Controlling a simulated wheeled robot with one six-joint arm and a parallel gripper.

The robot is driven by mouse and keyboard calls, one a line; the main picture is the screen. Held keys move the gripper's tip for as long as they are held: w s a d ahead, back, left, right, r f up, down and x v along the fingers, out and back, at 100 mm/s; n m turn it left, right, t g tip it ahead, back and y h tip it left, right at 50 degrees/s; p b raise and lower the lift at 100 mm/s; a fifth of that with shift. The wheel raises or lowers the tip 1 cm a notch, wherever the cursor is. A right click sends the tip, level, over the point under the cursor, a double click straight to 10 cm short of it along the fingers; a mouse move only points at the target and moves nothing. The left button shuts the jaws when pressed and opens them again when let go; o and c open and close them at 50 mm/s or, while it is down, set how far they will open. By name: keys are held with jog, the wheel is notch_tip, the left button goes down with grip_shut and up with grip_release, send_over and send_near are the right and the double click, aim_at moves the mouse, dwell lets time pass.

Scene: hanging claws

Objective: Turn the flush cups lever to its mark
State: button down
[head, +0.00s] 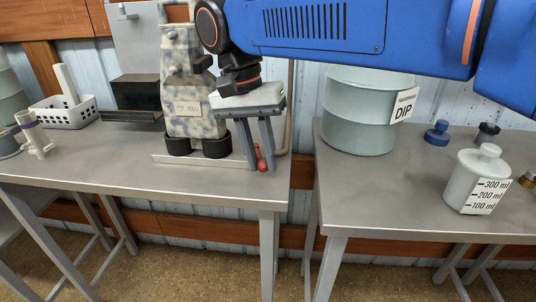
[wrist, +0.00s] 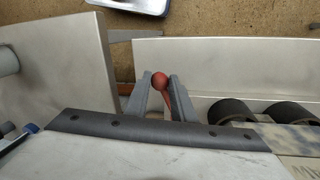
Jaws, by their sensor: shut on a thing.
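A mottled grey-blue and cream machine (head: 190,100) stands on the left bench with two black cups (head: 217,147) at its base. The cups also show at the right in the wrist view (wrist: 234,113). A red lever with a round knob (head: 261,164) is at the machine's right side, near the bench's front right. My gripper (head: 259,167) points down there, its two grey fingers shut on the lever. In the wrist view the red knob (wrist: 158,78) sits between the fingertips. I cannot make out the lever's mark in either view.
The left bench (head: 100,165) ends just right of the lever, with a narrow gap before the right bench (head: 400,190). A pale drum (head: 355,110) labelled DIP and a white measuring jar (head: 476,180) stand there. A white basket (head: 65,112) sits far left.

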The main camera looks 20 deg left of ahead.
jog(key=shift+s+a+m, duration=0.2)
jog(key=shift+a+m, duration=0.3)
jog(key=shift+m, duration=0.3)
jog(key=c, duration=1.5)
grip_release()
